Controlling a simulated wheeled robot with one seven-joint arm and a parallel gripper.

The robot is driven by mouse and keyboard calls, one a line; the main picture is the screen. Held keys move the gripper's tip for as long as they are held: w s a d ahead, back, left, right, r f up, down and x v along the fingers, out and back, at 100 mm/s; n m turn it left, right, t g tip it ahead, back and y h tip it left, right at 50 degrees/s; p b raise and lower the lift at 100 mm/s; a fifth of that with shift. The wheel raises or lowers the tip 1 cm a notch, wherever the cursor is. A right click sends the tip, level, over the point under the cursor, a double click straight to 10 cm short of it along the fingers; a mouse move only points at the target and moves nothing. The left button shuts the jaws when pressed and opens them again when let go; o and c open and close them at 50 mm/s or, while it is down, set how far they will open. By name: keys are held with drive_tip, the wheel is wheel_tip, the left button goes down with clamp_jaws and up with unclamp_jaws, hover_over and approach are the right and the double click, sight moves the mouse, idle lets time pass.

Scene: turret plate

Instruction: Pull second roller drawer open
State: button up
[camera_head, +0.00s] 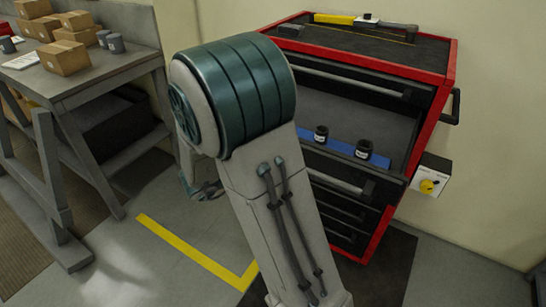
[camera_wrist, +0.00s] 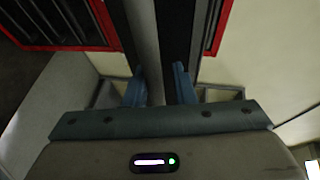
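The red and black tool cabinet (camera_head: 447,75) stands at the right in the head view. The lower drawer fronts (camera_head: 350,232) are partly hidden by my arm and look shut where visible. I cannot tell for sure which is the second roller drawer. In the wrist view, my gripper (camera_wrist: 160,82) has its two blue fingers apart. A grey bar (camera_wrist: 143,30) runs down between them, with dark gaps beside it. I cannot tell whether the fingers touch it. The head view does not clearly show the fingers.
A box with a yellow knob (camera_head: 430,178) hangs on the cabinet's right side. A workbench (camera_head: 85,80) with cartons is at left. Floor with yellow tape (camera_head: 190,252) lies between.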

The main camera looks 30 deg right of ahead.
drive_tip(key=shift+d+f, duration=0.1)
drive_tip(key=shift+s, duration=0.1)
drive_tip(key=shift+a, duration=0.5)
drive_tip(key=b+v, duration=0.1)
drive_tip(key=v, duration=1.2)
drive_tip(key=shift+b, duration=0.35)
